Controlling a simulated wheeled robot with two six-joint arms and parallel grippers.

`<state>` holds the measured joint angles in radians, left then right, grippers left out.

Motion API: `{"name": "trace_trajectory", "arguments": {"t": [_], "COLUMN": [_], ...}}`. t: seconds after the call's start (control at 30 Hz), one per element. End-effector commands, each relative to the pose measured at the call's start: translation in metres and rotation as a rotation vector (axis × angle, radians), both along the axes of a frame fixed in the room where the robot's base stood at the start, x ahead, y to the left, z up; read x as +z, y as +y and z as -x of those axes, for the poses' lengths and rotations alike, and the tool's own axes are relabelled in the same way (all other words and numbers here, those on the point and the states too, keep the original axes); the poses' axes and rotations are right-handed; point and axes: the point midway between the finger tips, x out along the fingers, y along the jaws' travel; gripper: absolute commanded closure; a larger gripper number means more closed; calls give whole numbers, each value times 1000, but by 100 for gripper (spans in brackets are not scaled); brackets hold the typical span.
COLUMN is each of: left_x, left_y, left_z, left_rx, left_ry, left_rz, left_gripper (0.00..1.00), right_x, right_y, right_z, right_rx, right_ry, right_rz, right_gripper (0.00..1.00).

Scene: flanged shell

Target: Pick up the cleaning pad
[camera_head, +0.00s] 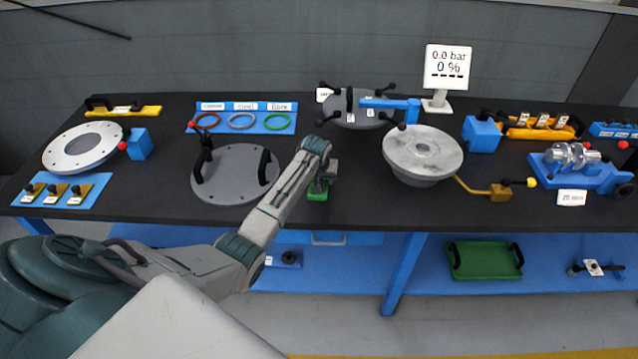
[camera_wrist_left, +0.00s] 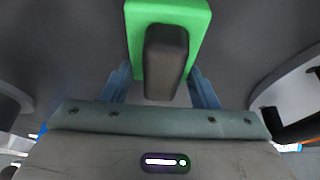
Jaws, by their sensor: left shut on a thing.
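The cleaning pad (camera_wrist_left: 198,19) is a green block with a dark grey grip block (camera_wrist_left: 165,62) on it. In the wrist view my left gripper (camera_wrist_left: 165,85) has its two blue fingers on either side of the dark grip, shut on it. In the head view the green pad (camera_head: 317,190) shows at the end of my left arm, near the front edge of the table, partly hidden by the wrist. I cannot tell whether the pad touches the table. My right gripper is in neither view.
The black table (camera_head: 340,214) carries a grey disc with black handles (camera_head: 236,178) left of the pad and a round flanged shell (camera_head: 422,152) to its right. A blue board with coloured rings (camera_head: 241,121) lies behind. A green tray (camera_head: 486,262) sits on the lower shelf.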

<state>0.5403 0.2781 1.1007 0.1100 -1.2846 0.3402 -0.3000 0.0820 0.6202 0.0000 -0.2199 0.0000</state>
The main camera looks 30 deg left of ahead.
Motion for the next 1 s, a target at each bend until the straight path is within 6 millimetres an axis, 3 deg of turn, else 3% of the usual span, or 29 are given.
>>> {"name": "trace_trajectory", "arguments": {"t": [0.17, 0.37, 0.8, 1.0], "left_x": [7, 34, 42, 46], "left_y": [1, 1, -78, -105], "left_z": [-1, -1, 72, 98], "left_rx": [0, 0, -2, -1], "left_ry": [-4, -7, -3, -1], "left_rz": [-1, -2, 2, 2], "left_gripper": [71, 71, 71, 71], "right_x": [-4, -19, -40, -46], "right_y": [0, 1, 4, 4], "right_z": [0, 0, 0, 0], "right_rx": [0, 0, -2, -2], "right_ry": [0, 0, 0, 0], "right_rz": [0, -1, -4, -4], "right_gripper": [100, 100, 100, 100]}}
